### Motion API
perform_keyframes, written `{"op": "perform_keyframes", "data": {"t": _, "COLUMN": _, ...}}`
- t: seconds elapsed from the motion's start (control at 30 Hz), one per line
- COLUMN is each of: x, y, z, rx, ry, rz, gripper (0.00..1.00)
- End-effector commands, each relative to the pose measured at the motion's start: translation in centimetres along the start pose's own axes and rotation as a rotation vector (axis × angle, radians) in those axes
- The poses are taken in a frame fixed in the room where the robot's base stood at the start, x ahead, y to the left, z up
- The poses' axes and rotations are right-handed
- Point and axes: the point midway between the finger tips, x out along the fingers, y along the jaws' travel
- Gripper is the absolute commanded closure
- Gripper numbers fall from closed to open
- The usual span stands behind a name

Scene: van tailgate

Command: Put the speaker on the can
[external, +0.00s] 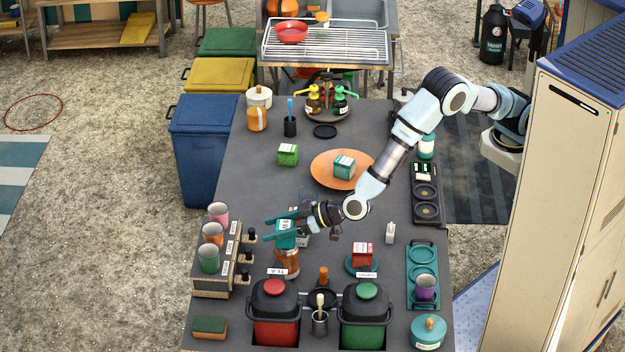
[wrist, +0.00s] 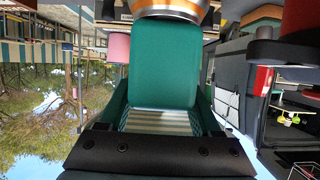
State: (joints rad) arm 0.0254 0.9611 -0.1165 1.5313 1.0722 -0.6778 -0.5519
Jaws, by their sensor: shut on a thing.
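My gripper (external: 284,229) is shut on a teal block with a white label, the speaker (external: 286,238). The speaker fills the middle of the wrist view (wrist: 165,65), between the jaws. The orange can (external: 287,263) stands upright on the dark counter, directly below the speaker in the external view. Its orange and silver end (wrist: 172,8) shows at the top edge of the upside-down wrist view, close to the speaker's edge. I cannot tell whether the speaker touches the can. My jaws hide part of the speaker.
A rack with several cups (external: 209,258) stands left of the can. Red (external: 275,327) and green (external: 363,331) lidded canisters stand in front. A red box (external: 362,254) sits to the right. An orange plate (external: 322,164) holds another teal box (external: 344,167). The counter's middle left is clear.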

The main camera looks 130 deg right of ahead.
Motion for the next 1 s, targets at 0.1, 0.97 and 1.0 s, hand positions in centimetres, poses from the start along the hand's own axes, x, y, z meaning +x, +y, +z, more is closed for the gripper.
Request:
{"op": "perform_keyframes", "data": {"t": 0.1, "x": 0.0, "y": 0.0, "z": 0.0, "rx": 0.0, "ry": 0.0, "rz": 0.0, "gripper": 0.24}}
{"op": "perform_keyframes", "data": {"t": 0.97, "x": -6.8, "y": -0.1, "z": -0.1, "rx": 0.0, "ry": 0.0, "rz": -0.003, "gripper": 0.05}}
{"op": "perform_keyframes", "data": {"t": 1.0, "x": -7.6, "y": -0.2, "z": -0.1, "rx": 0.001, "ry": 0.0, "rz": -0.003, "gripper": 0.05}}
